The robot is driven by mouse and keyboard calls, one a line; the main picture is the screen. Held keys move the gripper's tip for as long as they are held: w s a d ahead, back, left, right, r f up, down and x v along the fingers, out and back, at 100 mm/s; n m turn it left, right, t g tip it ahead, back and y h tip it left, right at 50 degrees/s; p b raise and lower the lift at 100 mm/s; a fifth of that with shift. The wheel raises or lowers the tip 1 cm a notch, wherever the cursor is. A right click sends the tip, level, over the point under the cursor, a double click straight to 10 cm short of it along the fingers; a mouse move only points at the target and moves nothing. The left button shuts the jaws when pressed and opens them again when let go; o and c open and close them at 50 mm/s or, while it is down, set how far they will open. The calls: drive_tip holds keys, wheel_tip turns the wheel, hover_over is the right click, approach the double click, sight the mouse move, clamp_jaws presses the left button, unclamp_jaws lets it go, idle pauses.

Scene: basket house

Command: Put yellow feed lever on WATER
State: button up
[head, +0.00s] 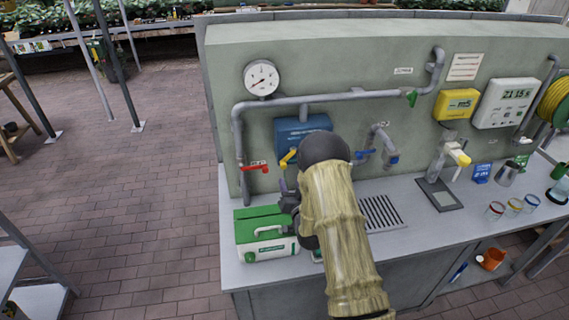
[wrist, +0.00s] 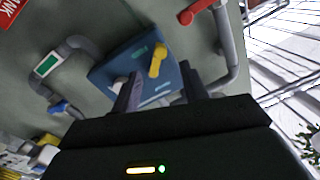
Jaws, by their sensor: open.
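The yellow feed lever (head: 287,158) is on the front of a blue box on the wall panel, partly hidden by my arm in the head view. In the wrist view the yellow lever (wrist: 158,59) sits on the blue box (wrist: 132,65), ahead of my gripper. My gripper (wrist: 160,95) is open, with its two dark fingers apart and nothing visible between them. The lever appears beyond the fingertips, apart from them. In the head view my gripper (head: 288,200) is mostly hidden behind my arm. I cannot read a WATER label in either view.
A red lever (head: 255,167) is left of the yellow one, and a blue lever (head: 364,153) is right. A green and white canister (head: 265,245) stands on the counter below. Pipes (head: 237,140) run around the blue box. Glasses (head: 514,204) stand far right.

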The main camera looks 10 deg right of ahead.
sight(284, 168)
drive_tip(key=w+p, duration=0.1)
drive_tip(key=w, duration=0.1)
drive_tip(key=w+p, duration=0.1)
drive_tip(key=w, duration=0.2)
drive_tip(key=w+p, duration=0.1)
drive_tip(key=w, duration=0.2)
drive_tip(key=shift+w+a+r, duration=0.1)
drive_tip(key=shift+a, duration=0.2)
drive_tip(key=shift+w+p, duration=0.45)
drive_tip(key=shift+w, duration=0.3)
clamp_jaws()
